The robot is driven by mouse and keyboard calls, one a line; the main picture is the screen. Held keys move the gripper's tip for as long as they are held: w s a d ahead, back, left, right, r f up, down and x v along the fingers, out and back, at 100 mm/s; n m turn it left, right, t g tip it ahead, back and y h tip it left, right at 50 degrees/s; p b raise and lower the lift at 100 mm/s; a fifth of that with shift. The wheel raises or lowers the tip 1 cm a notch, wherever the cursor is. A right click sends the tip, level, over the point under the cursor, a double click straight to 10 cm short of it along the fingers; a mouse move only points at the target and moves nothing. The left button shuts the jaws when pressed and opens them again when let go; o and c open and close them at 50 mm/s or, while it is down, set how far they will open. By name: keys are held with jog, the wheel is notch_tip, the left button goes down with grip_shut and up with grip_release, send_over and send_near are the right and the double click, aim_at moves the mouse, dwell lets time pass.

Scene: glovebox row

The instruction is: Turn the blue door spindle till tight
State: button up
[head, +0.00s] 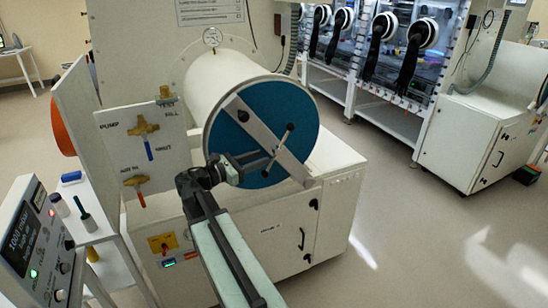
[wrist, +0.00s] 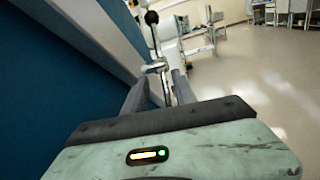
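The blue round door (head: 293,105) closes the end of the white antechamber cylinder. A grey bar (head: 246,116) lies diagonally across it. The spindle's thin tommy bar (head: 282,142) stands at the bar's middle, tilted, with a dark ball at its upper right end and another at its lower left. My gripper (head: 258,161) is at the door face by the lower half of the spindle. In the wrist view my gripper's fingers (wrist: 162,84) are apart, with the spindle handle (wrist: 156,48) at and between their tips. I cannot tell whether they touch it.
A valve panel (head: 143,150) with brass valves stands left of the door. A side table with bottles and a control box (head: 32,240) is at the lower left. Another glovebox (head: 385,45) stands behind. Open floor (head: 420,220) lies to the right.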

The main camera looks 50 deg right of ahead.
aim_at(276, 152)
jog(key=x, duration=0.7)
jog(key=shift+d, duration=0.3)
grip_shut()
jog(key=shift+r, duration=0.1)
dwell(0.9)
